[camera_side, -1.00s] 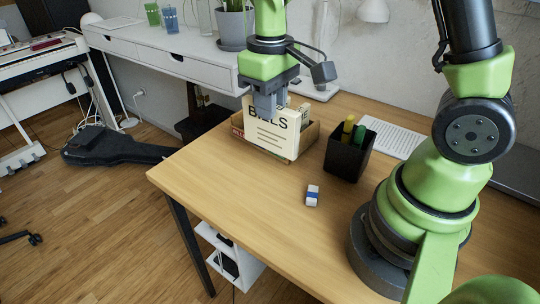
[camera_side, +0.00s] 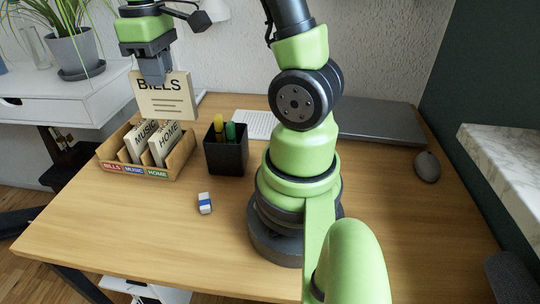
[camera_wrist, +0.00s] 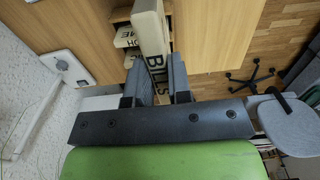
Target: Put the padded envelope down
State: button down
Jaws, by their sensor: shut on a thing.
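My gripper (camera_side: 155,76) is shut on the top edge of a cream padded envelope (camera_side: 165,104) printed BILLS. It holds the envelope upright above the back of a brown sorter box (camera_side: 151,172), apart from the table. The box's front labels read BILLS, MUSIC and HOME from left to right. A MUSIC envelope (camera_side: 141,145) and a HOME envelope (camera_side: 164,150) stand in it, and no envelope shows behind the BILLS label. In the wrist view the held envelope (camera_wrist: 150,30) stands between the fingers (camera_wrist: 160,85), with the HOME envelope (camera_wrist: 127,37) beyond.
A black pen cup (camera_side: 226,153) with markers stands just right of the box. A blue and white eraser (camera_side: 205,203) lies in front. The front left of the table is clear.

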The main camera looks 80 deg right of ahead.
jog(key=s+d, duration=0.9)
jog(key=d, duration=0.4)
notch_tip(320, 180, down, 16)
jog(key=shift+s+a+r, duration=0.15)
jog(key=shift+s+r, duration=0.1)
jog(key=shift+s, duration=0.05)
jog(key=shift+f, duration=0.2)
jog(key=c, duration=1.3)
grip_release()
jog(key=shift+c, duration=0.2)
jog(key=shift+r, duration=0.1)
